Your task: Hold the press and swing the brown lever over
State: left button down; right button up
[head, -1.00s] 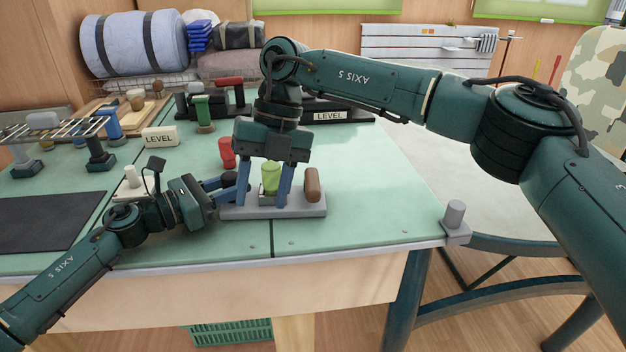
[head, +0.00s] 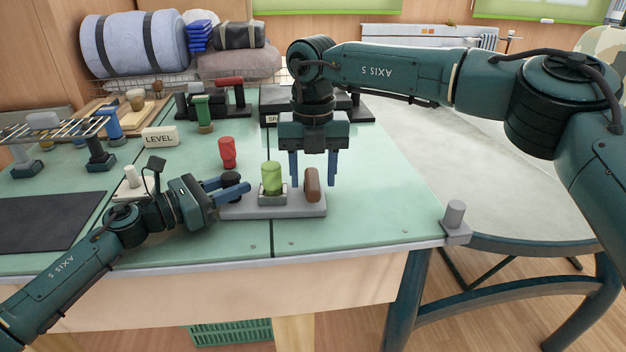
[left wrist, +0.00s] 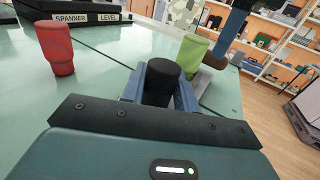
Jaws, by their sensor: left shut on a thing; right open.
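The press is a grey base (head: 285,207) near the table's front edge. A green cup-like piece (head: 272,178) stands in its middle holder, and the brown lever (head: 312,184) stands upright at its right end. My left gripper (head: 236,187) is shut on the black knob (head: 230,180) at the press's left end. The knob (left wrist: 161,82) also shows between the fingers in the left wrist view. My right gripper (head: 314,182) is open, pointing down, with its fingers to the left and right of the brown lever. I cannot tell whether they touch it.
A red cup-like piece (head: 227,152) stands behind the press. A sign reading LEVEL (head: 160,137) and a small white stand (head: 131,180) are to the left. A grey post (head: 455,213) sits at the table's right front corner. The table right of the press is clear.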

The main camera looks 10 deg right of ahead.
jog(key=shift+f, duration=0.95)
grip_shut()
